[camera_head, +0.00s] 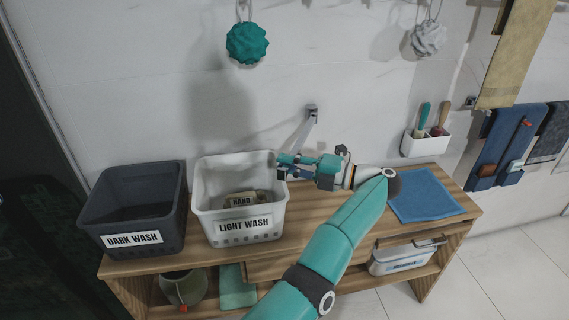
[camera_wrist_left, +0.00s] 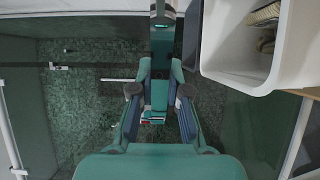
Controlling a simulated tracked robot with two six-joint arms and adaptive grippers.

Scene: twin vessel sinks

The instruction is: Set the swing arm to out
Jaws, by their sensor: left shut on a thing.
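The swing arm (camera_head: 301,132) is a slim pale metal bar on a small wall bracket (camera_head: 311,110) above the wooden bench. It slants down and to the left from the bracket, and its lower end is hidden behind my left gripper. My left gripper (camera_head: 283,166) is at that lower end, by the right rim of the white basket, and is shut on the arm. In the left wrist view the fingers (camera_wrist_left: 160,88) stand either side of a narrow teal and dark part; the hold itself is hard to make out. My right gripper is in neither view.
The white LIGHT WASH basket (camera_head: 206,190) and the dark DARK WASH basket (camera_head: 94,205) stand on the bench to the left. A blue cloth (camera_head: 425,195) lies at right. A white wall caddy (camera_head: 425,146) and hanging teal (camera_head: 246,43) and white (camera_head: 428,38) puffs are above.

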